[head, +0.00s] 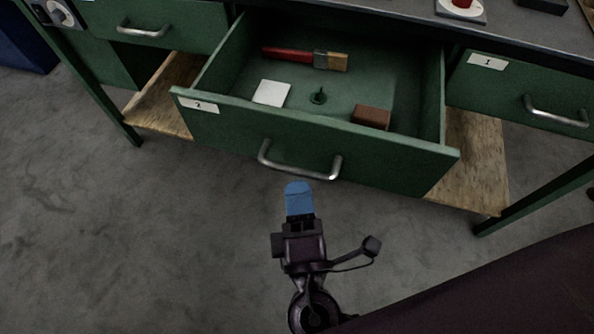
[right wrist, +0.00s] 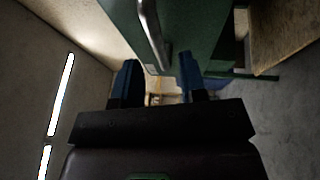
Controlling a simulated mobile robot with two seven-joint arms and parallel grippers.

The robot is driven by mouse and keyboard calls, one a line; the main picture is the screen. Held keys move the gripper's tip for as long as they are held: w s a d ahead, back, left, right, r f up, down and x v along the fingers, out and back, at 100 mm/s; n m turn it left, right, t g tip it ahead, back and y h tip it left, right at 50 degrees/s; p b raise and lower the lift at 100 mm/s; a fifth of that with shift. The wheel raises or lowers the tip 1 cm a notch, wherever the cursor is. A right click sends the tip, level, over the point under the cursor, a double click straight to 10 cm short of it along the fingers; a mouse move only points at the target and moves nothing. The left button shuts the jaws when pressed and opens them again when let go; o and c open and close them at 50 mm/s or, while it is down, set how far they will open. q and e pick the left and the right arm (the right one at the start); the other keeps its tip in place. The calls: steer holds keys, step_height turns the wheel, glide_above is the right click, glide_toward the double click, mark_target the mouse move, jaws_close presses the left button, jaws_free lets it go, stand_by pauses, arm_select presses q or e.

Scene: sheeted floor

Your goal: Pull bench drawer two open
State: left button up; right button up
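Drawer two (head: 225,127), green with a white "2" label (head: 200,106), stands pulled well out from the bench. Its curved metal handle (head: 300,172) is on the front panel. My right gripper (head: 298,188), with blue fingertips, is just below the handle in the head view. In the right wrist view its two fingers (right wrist: 159,72) are spread apart with nothing between them. The handle (right wrist: 153,35) lies beyond the fingertips there and appears free of them. My left gripper is not in view.
Drawer one (head: 520,92) at right looks shut. A wooden lower shelf (head: 470,165) runs beneath. Grey floor in front is clear.

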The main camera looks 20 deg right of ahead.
steer(key=v, duration=0.6)
steer(key=shift+p, duration=0.3)
steer(key=shift+d, duration=0.1)
